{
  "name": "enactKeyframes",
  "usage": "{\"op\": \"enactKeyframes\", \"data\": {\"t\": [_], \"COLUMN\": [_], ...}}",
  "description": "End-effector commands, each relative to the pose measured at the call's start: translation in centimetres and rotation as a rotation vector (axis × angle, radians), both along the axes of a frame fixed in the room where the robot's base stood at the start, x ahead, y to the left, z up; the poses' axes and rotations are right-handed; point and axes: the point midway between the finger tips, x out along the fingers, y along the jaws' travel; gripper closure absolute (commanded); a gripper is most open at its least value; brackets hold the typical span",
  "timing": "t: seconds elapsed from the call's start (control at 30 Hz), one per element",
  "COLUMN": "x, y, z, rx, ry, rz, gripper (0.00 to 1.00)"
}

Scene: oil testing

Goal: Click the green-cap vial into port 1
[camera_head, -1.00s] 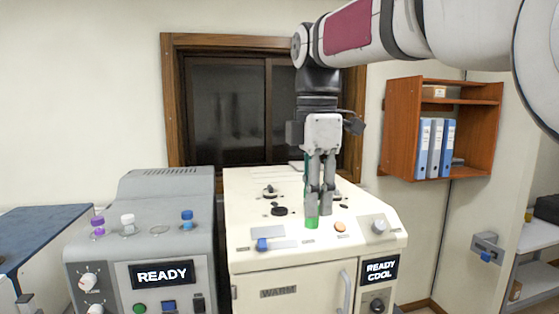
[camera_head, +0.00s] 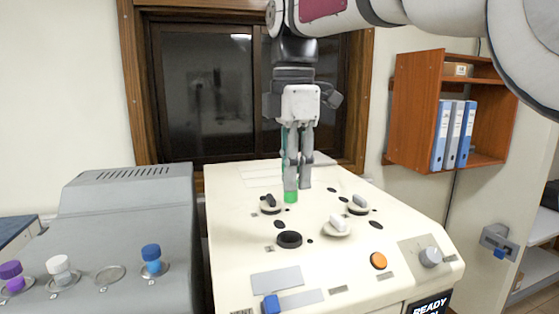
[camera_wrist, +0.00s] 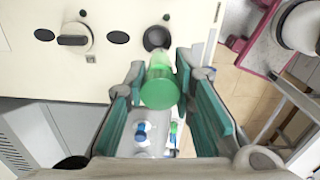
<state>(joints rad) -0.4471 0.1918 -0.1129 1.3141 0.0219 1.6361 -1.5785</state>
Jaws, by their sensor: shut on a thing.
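The green-cap vial is in my gripper. Its green cap (camera_head: 291,197) shows at the fingertips in the head view, low over the cream machine's top (camera_head: 245,205). In the wrist view the green cap (camera_wrist: 160,92) sits between the pads of my gripper (camera_head: 298,186), which is shut on it. A dark ringed port (camera_wrist: 156,38) lies just beyond the vial in the wrist view. An open black-ringed port (camera_head: 289,239) shows in front of the gripper in the head view. Which port is number 1 cannot be read. Most of the vial's body is hidden.
Knob-like fittings (camera_head: 337,226) and small dark holes are spread over the cream top. An orange button (camera_head: 378,260), a grey dial (camera_head: 430,257) and a blue switch (camera_head: 271,303) are near its front. Purple, white and blue (camera_head: 151,258) caps stand on the grey machine at left.

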Motion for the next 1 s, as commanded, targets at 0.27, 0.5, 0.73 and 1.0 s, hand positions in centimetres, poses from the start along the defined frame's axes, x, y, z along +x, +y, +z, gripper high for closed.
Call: {"op": "enactKeyframes", "data": {"t": [0.27,0.5,0.73,1.0], "x": [0.0,-0.1,0.0,0.0], "y": [0.0,0.0,0.0,0.0], "z": [-1.0,-3.2,-4.9,-5.8], "rx": [-0.001,0.000,0.000,0.000], "ry": [0.002,0.001,0.000,0.000], "rz": [0.000,0.000,0.000,0.000], "gripper": [1.00,1.00,1.00,1.00]}}
